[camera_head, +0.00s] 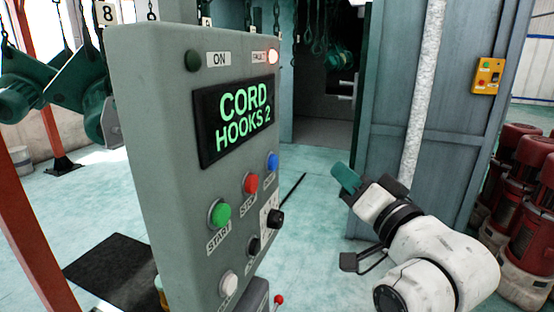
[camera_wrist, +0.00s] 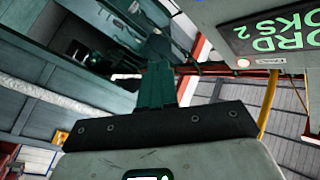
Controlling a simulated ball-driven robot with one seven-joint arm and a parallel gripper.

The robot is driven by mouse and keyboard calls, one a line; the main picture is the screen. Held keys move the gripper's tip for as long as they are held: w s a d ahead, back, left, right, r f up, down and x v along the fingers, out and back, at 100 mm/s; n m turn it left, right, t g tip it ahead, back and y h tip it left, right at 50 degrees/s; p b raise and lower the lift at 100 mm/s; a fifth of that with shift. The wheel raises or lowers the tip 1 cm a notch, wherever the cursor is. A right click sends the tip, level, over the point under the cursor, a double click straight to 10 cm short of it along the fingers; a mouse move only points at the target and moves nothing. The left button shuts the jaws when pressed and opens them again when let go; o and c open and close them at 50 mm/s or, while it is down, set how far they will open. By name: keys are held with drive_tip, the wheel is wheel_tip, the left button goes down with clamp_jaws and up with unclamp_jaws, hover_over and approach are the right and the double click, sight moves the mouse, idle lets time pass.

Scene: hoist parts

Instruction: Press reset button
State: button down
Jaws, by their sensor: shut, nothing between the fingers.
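A grey control box (camera_head: 160,120) stands at centre left with a lit display (camera_head: 236,118) reading "CORD HOOKS 2". A blue button (camera_head: 272,162) sits at the right of its button row; its label is too small to read surely. Beside it are a red button (camera_head: 251,183) marked STOP and a green button (camera_head: 221,213) marked START. My gripper (camera_head: 346,178), with teal fingers, is shut and empty, to the right of the box and apart from it. In the wrist view my gripper (camera_wrist: 156,50) points away, and the display (camera_wrist: 268,32) shows upside down at the upper right.
The fault lamp (camera_head: 273,57) glows. Black knobs (camera_head: 275,218) and a white button (camera_head: 229,284) sit lower on the box. A grey-blue cabinet (camera_head: 450,110) stands behind my arm, and red machines (camera_head: 525,180) stand at right. Open floor (camera_head: 315,200) lies between box and gripper.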

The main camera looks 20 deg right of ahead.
drive_tip(key=w+a, duration=0.5)
drive_tip(key=a, duration=0.2)
drive_tip(key=shift+b, duration=0.45)
drive_tip(key=shift+w+a, duration=0.15)
drive_tip(key=shift+a, duration=0.05)
idle(2.0)
drive_tip(key=shift+w+a, duration=0.15)
drive_tip(key=shift+a, duration=0.05)
drive_tip(key=shift+w+a, duration=0.25)
drive_tip(key=shift+a, duration=0.1)
idle(1.0)
drive_tip(key=shift+d, duration=0.1)
drive_tip(key=shift+s+d+p, duration=0.5)
drive_tip(key=shift+d, duration=0.05)
drive_tip(key=shift+d, duration=0.1)
drive_tip(key=shift+s+d+p, duration=0.35)
drive_tip(key=shift+s+d, duration=0.4)
drive_tip(key=shift+d, duration=0.25)
drive_tip(key=shift+s+d+p, duration=0.3)
drive_tip(key=shift+s+d, duration=0.4)
drive_tip(key=shift+d, duration=0.25)
